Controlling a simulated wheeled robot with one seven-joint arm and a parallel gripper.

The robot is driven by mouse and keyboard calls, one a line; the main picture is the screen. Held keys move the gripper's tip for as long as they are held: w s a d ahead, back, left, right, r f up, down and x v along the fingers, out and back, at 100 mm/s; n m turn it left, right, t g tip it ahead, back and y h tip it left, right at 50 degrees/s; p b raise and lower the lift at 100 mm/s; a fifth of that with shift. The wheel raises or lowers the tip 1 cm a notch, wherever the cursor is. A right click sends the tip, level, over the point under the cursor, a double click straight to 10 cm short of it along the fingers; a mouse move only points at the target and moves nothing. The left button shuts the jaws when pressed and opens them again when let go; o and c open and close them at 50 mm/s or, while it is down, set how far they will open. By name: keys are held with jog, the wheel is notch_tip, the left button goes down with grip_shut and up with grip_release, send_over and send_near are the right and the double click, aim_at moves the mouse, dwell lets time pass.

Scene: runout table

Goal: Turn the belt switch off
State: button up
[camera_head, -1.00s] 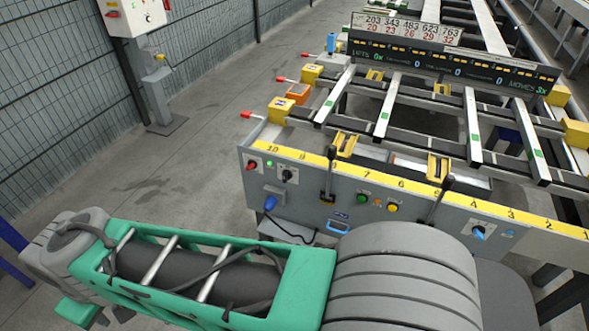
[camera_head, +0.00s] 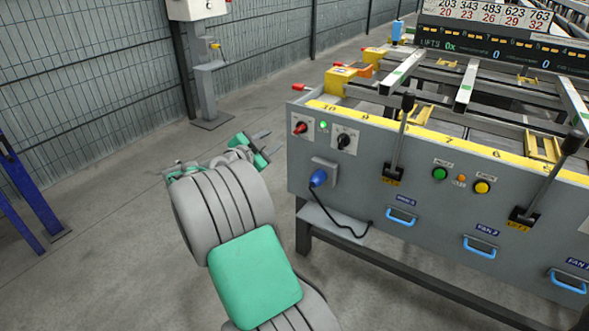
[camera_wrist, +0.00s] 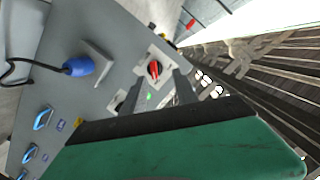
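A red rotary switch (camera_head: 300,127) sits on a pale plate at the left end of the grey panel, and a black rotary switch (camera_head: 344,141) is to its right. Their labels are too small to read, so I cannot tell which is the belt switch. A lit green lamp (camera_head: 323,125) is between them. My gripper (camera_head: 264,147) is left of the panel, apart from it. In the wrist view, its two grey fingers (camera_wrist: 160,82) are spread with nothing between them, and the red switch (camera_wrist: 154,69) appears ahead, near the gap. The black switch (camera_wrist: 120,104) is partly hidden by a finger.
A blue plug (camera_head: 318,178) with a black cable projects from the panel below the switches. Levers (camera_head: 401,135), green and yellow buttons and blue drawer handles (camera_head: 401,217) lie further right. A grey post (camera_head: 207,90) and mesh fence stand behind.

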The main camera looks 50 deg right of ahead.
aim_at(297, 131)
jog(key=d+b, duration=0.1)
jog(key=d, duration=0.2)
jog(key=d+f+m+h+b, duration=0.1)
jog(key=d, duration=0.3)
jog(key=d+f+m+g+h+b, duration=0.1)
jog(key=d, duration=0.2)
jog(key=shift+s+d, duration=0.35)
jog(key=shift+c, duration=0.4)
grip_shut()
jog(key=shift+a, duration=0.15)
